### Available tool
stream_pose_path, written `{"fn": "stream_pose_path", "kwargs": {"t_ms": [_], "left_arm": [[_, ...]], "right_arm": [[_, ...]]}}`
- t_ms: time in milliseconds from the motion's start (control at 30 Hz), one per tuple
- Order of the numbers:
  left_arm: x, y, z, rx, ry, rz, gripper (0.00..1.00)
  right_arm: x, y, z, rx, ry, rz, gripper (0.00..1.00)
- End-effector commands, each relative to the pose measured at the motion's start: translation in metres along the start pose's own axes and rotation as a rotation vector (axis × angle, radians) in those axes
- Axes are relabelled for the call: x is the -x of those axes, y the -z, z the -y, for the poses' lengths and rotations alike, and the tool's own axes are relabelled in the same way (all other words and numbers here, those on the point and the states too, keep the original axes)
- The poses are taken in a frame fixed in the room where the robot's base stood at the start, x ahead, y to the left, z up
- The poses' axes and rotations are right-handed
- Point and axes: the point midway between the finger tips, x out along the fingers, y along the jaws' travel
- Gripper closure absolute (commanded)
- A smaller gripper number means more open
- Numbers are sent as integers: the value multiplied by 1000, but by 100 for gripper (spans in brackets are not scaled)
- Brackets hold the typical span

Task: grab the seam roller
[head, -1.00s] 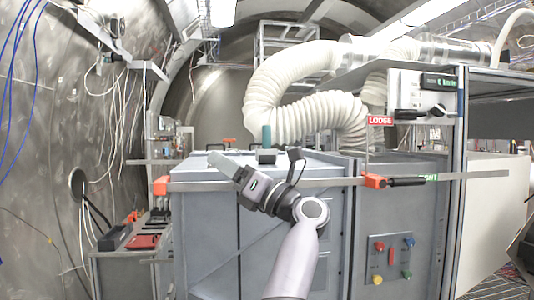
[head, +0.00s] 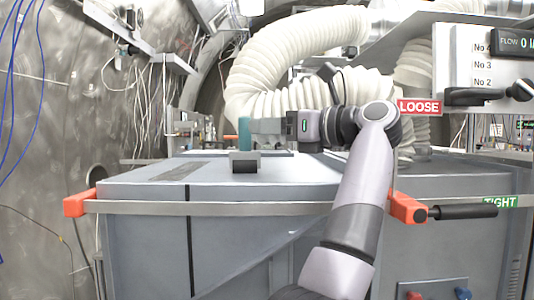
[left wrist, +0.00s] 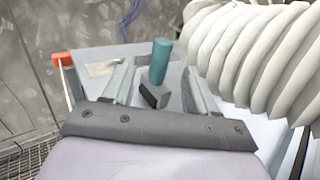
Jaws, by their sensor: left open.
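The seam roller appears to be the upright teal handle (head: 244,133) with a dark grey block (head: 244,162) at its foot, on the flat grey cabinet top. My left gripper (head: 260,131) points left in the head view, its fingers level with the teal handle and close to its right side. In the left wrist view the open fingers (left wrist: 158,78) stand either side of the teal handle (left wrist: 160,62) and dark block (left wrist: 153,96). I cannot tell whether the handle is fully between the fingertips or just beyond; nothing is gripped. My right gripper is not in view.
A thick white ribbed hose (head: 290,60) curves behind and right of the arm. A steel rail with orange ends (head: 78,203) runs along the cabinet's front edge. A red LOOSE sign (head: 419,107) and a lever panel stand at the right. The cabinet top's left side is clear.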

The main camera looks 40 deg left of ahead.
Motion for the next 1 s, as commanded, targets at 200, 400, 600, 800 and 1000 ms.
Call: {"fn": "stream_pose_path", "kwargs": {"t_ms": [200,400,600,800,1000], "left_arm": [[-12,-1,0,0,-3,0,42],[-37,-3,-2,1,-4,0,42],[-65,-3,-3,-1,-3,1,42],[-72,-2,-3,0,0,2,42],[-72,-2,-3,0,0,1,65]], "right_arm": [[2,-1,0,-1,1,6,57],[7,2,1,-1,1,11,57],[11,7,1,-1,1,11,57],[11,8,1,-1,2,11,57],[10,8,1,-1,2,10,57]]}}
